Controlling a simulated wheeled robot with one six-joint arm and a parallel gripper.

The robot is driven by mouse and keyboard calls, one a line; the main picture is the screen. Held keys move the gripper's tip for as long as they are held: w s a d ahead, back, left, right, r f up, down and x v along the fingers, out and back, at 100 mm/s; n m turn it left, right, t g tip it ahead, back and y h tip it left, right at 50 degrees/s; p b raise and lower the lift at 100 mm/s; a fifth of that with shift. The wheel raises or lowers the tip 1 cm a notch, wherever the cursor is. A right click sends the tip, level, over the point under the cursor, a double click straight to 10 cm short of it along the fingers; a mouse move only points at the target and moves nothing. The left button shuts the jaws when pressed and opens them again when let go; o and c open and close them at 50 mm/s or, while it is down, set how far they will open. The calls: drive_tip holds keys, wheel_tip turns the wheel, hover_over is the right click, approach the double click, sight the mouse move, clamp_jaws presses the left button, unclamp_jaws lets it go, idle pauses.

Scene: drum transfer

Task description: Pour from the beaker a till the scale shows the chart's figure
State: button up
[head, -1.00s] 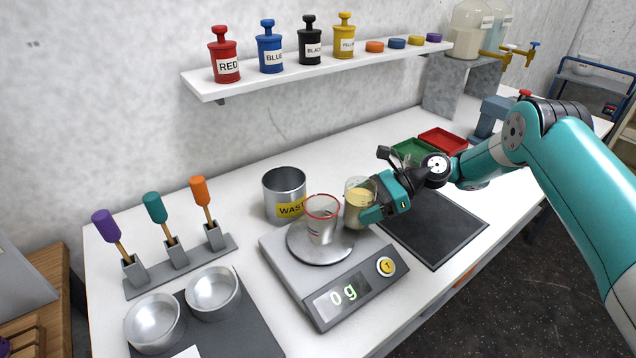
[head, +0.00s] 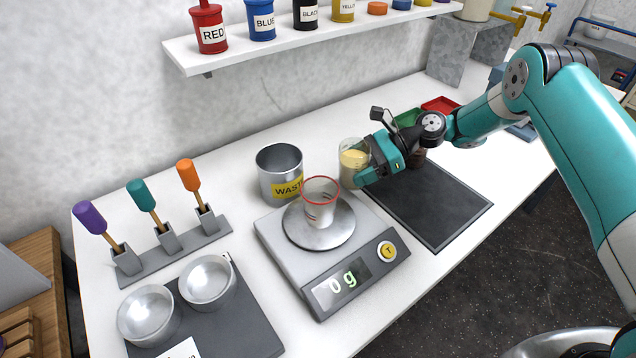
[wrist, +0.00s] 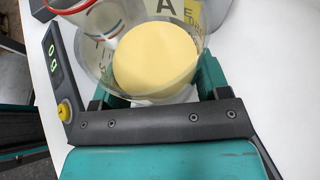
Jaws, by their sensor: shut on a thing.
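My gripper (head: 378,168) is shut on a clear beaker (head: 353,158) of pale yellow contents, held roughly upright just right of the scale. In the wrist view the yellow contents (wrist: 155,58) fill the beaker between the fingers; part of a letter label, "A", shows behind it. The scale (head: 275,245) reads "0 g" on its display (head: 341,285). A clear cup with a red rim (head: 320,203) stands upright on the scale's round pan (head: 340,237) and looks empty. The held beaker is apart from this cup. The chart's figure cannot be read here; a white card (head: 180,349) is cut off at the bottom.
A metal WASTE can (head: 279,172) stands behind the scale. Two metal bowls (head: 207,282) sit on a dark mat at left, near a rack of coloured-handled tools (head: 170,245). A dark panel (head: 430,205) lies to the right. A shelf (head: 300,42) with labelled bottles hangs above.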

sight(346, 162)
drive_tip(key=shift+s+a+r+n+t+h+p, duration=0.55)
drive_tip(key=shift+h+p, duration=0.35)
drive_tip(key=shift+p, duration=0.5)
drive_tip(key=shift+s+a+r+n+t+h+p, duration=0.3)
drive_tip(key=shift+s+r+n+t+h+p, duration=0.1)
drive_tip(key=shift+t+h+p, duration=0.35)
drive_tip(key=shift+s+a+r+n+t+h+p, duration=0.1)
drive_tip(key=shift+s+r+t+h+p, duration=0.1)
drive_tip(key=shift+r+p, duration=0.15)
drive_tip(key=shift+s+a+r+n+t+h+p, duration=0.1)
drive_tip(key=shift+a+r+t+h+p, duration=0.1)
drive_tip(key=shift+r, duration=0.25)
drive_tip(key=shift+s+a+r+n+t+h+p, duration=0.1)
drive_tip(key=shift+r+h+p, duration=0.05)
drive_tip(key=shift+r+p, duration=0.2)
drive_tip(key=shift+r+n+t+h+p, duration=0.55)
drive_tip(key=shift+r+n+t+h, duration=0.1)
drive_tip(key=shift+r+t+h, duration=0.7)
idle(3.3)
